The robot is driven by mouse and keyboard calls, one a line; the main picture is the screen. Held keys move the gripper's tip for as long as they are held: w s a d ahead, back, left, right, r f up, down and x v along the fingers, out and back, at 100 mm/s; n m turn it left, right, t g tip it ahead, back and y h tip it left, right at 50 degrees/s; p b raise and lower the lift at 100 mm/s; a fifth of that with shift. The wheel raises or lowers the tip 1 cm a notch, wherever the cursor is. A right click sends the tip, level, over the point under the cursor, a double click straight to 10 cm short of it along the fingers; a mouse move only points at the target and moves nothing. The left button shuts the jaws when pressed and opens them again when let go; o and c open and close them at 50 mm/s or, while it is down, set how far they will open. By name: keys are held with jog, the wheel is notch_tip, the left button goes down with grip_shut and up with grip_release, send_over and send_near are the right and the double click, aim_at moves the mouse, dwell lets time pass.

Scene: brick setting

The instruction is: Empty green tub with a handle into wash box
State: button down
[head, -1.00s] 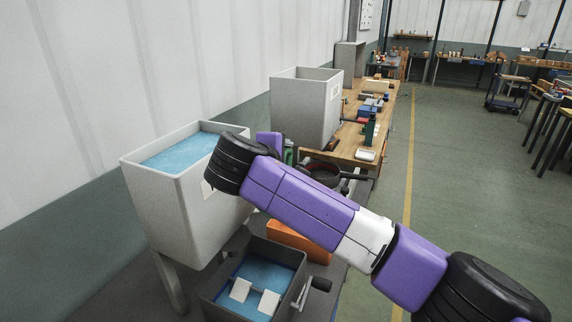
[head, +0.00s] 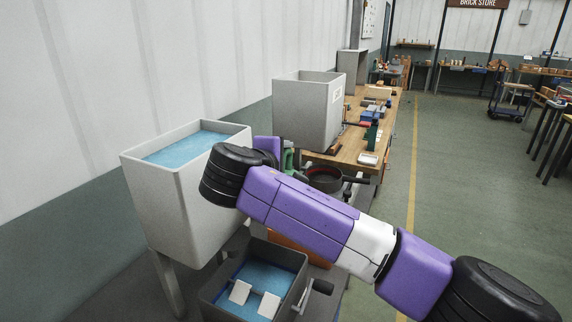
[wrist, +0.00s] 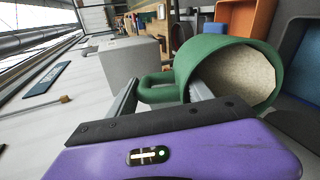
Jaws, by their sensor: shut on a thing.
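The green tub (wrist: 195,55) with a handle (wrist: 157,88) fills the middle of the wrist view. Beige grainy stuff (wrist: 240,75) lies inside it, and its mouth faces the camera and the right of that picture. My gripper (wrist: 163,92) is shut on the handle. In the head view only a sliver of green (head: 289,158) shows beyond my wrist, so the tub is mostly hidden. A tall grey box (head: 165,195) with blue water stands at left, beside my wrist. A lower dark grey basin (head: 213,288) holds blue water and white paddles. I cannot tell which is the wash box.
Another tall grey box (head: 305,108) stands farther back by a wooden bench (head: 350,147) with tools and bottles. An orange bin (wrist: 250,18) is near the tub in the wrist view. A dark round pan (head: 325,178) sits behind my arm. The floor at right is open.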

jog(key=shift+s+a+f+t+b, duration=0.1)
jog(key=shift+s+t+b, duration=0.25)
jog(key=shift+b, duration=0.4)
